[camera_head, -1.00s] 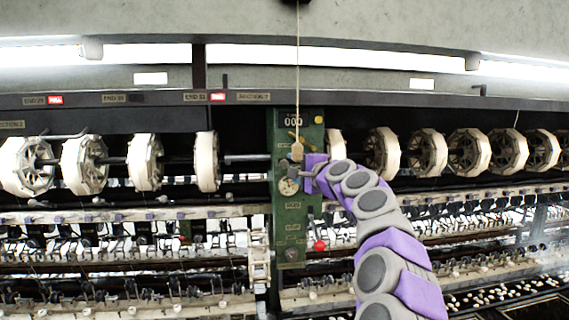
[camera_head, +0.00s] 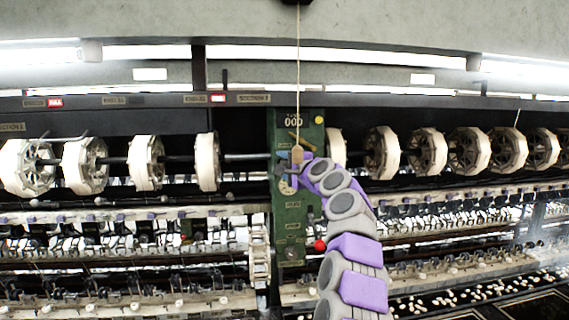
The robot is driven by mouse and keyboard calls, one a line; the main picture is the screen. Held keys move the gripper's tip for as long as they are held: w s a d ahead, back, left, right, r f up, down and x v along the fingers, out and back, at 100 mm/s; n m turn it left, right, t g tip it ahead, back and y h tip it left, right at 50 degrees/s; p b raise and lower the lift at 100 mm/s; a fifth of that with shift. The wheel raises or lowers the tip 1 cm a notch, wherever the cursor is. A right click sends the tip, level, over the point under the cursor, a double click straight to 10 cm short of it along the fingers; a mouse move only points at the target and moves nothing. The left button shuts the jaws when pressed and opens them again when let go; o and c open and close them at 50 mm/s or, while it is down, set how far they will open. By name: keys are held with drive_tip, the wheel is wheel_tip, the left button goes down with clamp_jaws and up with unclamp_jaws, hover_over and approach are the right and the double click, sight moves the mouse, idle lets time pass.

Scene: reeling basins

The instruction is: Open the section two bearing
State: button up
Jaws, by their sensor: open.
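A green machine panel (camera_head: 290,222) stands upright in the middle, with a counter, small plates and a round dial (camera_head: 287,186) on it. A shaft (camera_head: 245,157) carrying white reels meets the panel from the left at the height of my gripper. I cannot tell which part is the section two bearing; a small blue part (camera_head: 282,156) shows near that shaft end. My gripper (camera_head: 281,169) is open in front of the panel, just above the dial. Whether it touches anything is unclear.
A wooden pull (camera_head: 298,155) hangs on a cord (camera_head: 298,70) beside my gripper. A brass lever (camera_head: 297,136) is just above. A red knob (camera_head: 320,245) sits close to my arm. White reels (camera_head: 207,162) line both sides, with thread rows below.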

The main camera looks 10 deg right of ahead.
drive_tip(key=shift+r, duration=0.1)
clamp_jaws()
idle(0.5)
